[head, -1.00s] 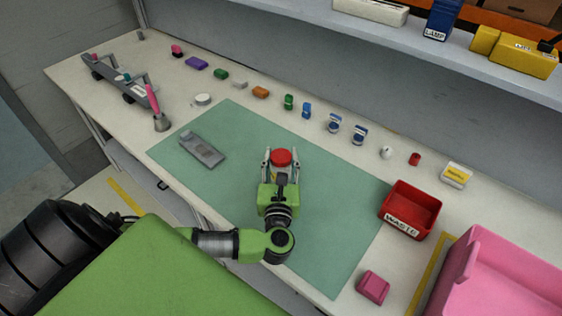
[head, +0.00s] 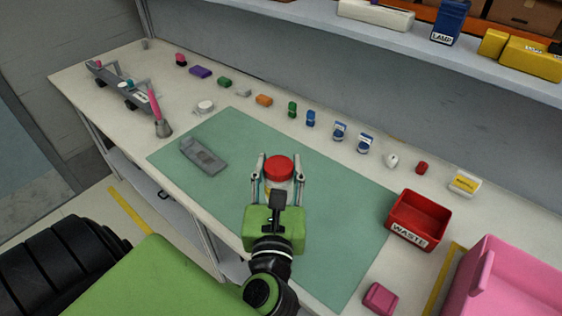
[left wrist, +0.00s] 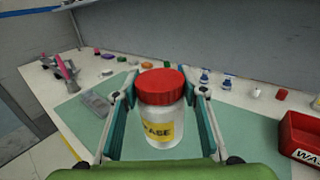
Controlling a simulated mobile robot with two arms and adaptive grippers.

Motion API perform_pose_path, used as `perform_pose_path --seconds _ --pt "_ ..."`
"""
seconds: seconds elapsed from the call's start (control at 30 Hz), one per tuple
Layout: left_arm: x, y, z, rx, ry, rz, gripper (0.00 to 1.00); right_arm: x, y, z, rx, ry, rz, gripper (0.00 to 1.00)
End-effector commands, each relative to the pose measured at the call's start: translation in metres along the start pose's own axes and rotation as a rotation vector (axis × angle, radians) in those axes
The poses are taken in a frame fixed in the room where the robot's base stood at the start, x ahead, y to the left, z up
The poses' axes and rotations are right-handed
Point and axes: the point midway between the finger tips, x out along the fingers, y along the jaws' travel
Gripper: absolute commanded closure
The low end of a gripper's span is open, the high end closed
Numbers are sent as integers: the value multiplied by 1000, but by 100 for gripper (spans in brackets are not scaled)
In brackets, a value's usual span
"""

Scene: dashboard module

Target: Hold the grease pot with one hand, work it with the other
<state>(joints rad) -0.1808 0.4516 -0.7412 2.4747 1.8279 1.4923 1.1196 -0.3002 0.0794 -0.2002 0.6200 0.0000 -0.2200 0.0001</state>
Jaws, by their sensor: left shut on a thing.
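The grease pot (left wrist: 160,110) is a clear-white jar with a red lid and a yellow label reading "…ASE" in the left wrist view. In the head view its red lid (head: 279,168) shows over the green mat (head: 345,200), and most of the body is hidden below the lid. My left gripper (head: 278,180) is shut on the pot, with one finger at each side of it. The pot is upright and seems held above the mat. My right gripper is not in view.
A grey tray-like part (head: 203,156) lies at the mat's left. A red WASTE bin (head: 417,219), pink block (head: 380,298) and pink crate (head: 520,290) are at the right. Several small items line the back. A brush (head: 160,120) stands near a grey rack (head: 120,90).

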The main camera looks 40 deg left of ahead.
Motion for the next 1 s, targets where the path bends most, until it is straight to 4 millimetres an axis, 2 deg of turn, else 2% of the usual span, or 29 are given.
perform_pose_path --seconds 0.13,0.4,0.43,0.57,0.6,1.0 --pt "-9 1 4 -1 -1 1 86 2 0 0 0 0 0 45" --pt "-10 1 6 -1 -2 1 86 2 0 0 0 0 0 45" --pt "-10 1 6 -1 -2 1 64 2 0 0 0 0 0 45" --pt "-10 1 6 -1 -2 1 97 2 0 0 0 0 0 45" --pt "-10 1 6 -1 -2 1 100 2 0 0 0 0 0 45" --pt "-10 1 5 -1 -2 0 100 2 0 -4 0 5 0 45"
